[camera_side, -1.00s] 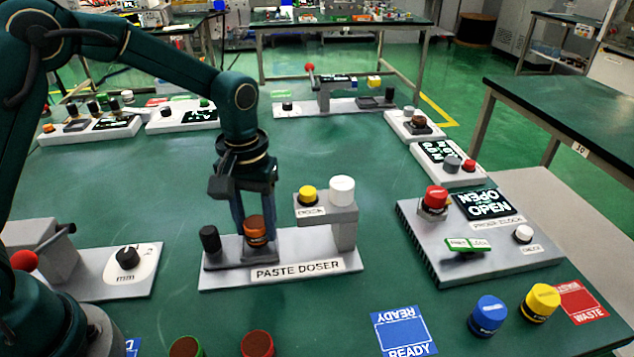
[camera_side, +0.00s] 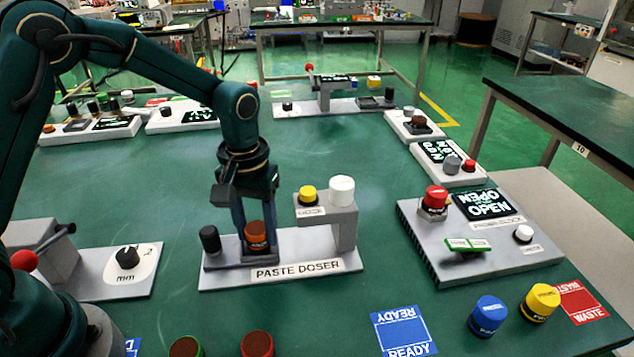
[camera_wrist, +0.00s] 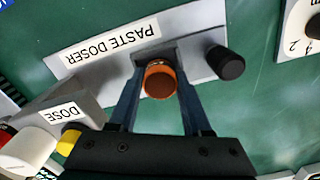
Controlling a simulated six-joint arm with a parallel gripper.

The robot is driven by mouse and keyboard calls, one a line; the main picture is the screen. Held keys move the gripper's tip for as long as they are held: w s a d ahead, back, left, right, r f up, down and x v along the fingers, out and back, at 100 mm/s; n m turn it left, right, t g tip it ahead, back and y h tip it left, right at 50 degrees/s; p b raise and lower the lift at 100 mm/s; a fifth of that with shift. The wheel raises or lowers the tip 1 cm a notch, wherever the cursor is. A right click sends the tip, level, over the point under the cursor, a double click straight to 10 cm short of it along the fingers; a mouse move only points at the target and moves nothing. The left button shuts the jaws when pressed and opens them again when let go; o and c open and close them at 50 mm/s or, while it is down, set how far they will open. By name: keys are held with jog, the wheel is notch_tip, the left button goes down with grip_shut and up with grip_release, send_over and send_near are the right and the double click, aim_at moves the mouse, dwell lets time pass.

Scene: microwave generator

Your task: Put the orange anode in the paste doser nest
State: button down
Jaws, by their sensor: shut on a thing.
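The orange anode (camera_side: 256,236) stands upright at the nest of the paste doser (camera_side: 290,273), and its brown top faces the wrist camera (camera_wrist: 160,82). My gripper (camera_side: 255,238) points down with its fingers around the anode and is shut on it. In the wrist view my fingers (camera_wrist: 158,98) sit on either side of the anode. The anode's lower end is hidden by the nest's front edge, so I cannot tell whether it touches the nest floor.
A black knob (camera_side: 210,239) stands left of the nest. The doser's raised arm with a yellow button (camera_side: 308,194) and white cap (camera_side: 341,189) stands close on the right. Red (camera_side: 257,344) and green (camera_side: 186,347) anodes are at the front edge. Blue (camera_side: 487,315) and yellow (camera_side: 539,302) ones are front right.

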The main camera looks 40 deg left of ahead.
aim_at(256, 227)
jog(key=shift+f, duration=0.5)
jog(key=shift+s+a+f, duration=0.1)
jog(key=shift+f, duration=0.15)
jog(key=shift+c, duration=1.3)
grip_release()
jog(key=shift+t, duration=0.7)
jog(key=r, duration=1)
jog(key=shift+w+r, duration=0.1)
jog(key=shift+w, duration=0.1)
jog(key=s+a+r+m+t, duration=0.2)
jog(key=s+r+t, duration=0.2)
jog(key=s+r, duration=0.5)
jog(key=s+f+m, duration=0.2)
jog(key=s+f, duration=0.3)
jog(key=shift+s, duration=0.4)
